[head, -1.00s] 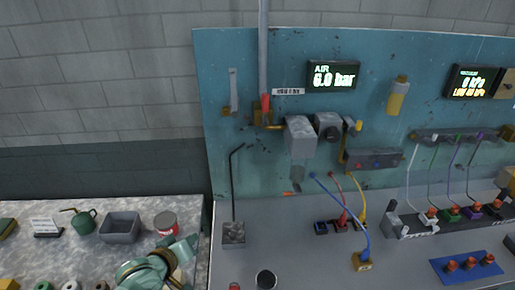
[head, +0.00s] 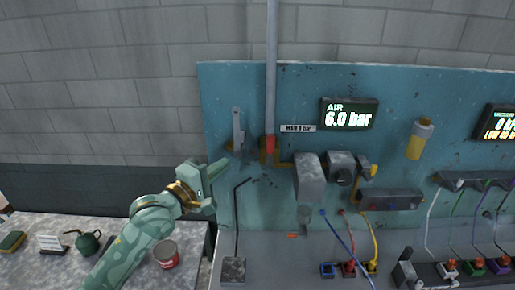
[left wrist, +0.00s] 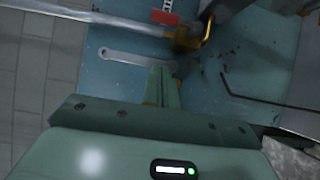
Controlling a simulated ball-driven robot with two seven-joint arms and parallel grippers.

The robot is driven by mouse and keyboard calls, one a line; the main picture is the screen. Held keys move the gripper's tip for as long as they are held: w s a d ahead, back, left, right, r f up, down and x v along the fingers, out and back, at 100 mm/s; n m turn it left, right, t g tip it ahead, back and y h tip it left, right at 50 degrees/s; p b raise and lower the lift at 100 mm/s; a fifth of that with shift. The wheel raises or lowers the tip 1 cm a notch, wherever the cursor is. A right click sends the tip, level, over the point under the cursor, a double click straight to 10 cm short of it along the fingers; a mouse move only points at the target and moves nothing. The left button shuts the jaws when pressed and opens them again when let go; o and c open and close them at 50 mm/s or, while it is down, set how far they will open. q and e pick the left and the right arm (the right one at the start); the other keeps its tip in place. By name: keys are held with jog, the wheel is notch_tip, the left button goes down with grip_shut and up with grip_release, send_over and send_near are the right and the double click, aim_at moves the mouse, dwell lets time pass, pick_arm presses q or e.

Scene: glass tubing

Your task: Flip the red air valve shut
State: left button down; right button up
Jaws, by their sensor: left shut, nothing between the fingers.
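The red lever of the air valve (head: 270,143) stands upright, in line with the grey vertical pipe (head: 271,60), above a brass valve body (head: 268,159) on the teal panel. In the left wrist view, the red lever (left wrist: 165,18) shows near the top edge, beside the brass body (left wrist: 203,35). My left gripper (head: 222,165) is shut and empty. It is raised in front of the panel, left of the valve and a little below the lever, apart from it. In the left wrist view, its fingertips (left wrist: 160,72) point toward the panel. My right gripper is out of view.
The air display (head: 348,114) reads 6.0 bar. A grey metal strip (head: 238,128) hangs left of the pipe. A thin black bent rod (head: 237,220) rises below the valve. Grey regulator blocks (head: 309,176) stand right of the valve. A red tin (head: 166,255) sits on the left bench.

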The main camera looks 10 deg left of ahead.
aim_at(270, 147)
pick_arm(q)
jog(key=x, duration=0.8)
jog(key=shift+w+d+r, duration=0.1)
jog(key=shift+w+d, duration=0.05)
jog(key=shift+w, duration=0.05)
jog(key=d, duration=0.1)
jog(key=w+d+p, duration=0.1)
jog(key=w+d, duration=0.1)
jog(key=shift+d, duration=0.4)
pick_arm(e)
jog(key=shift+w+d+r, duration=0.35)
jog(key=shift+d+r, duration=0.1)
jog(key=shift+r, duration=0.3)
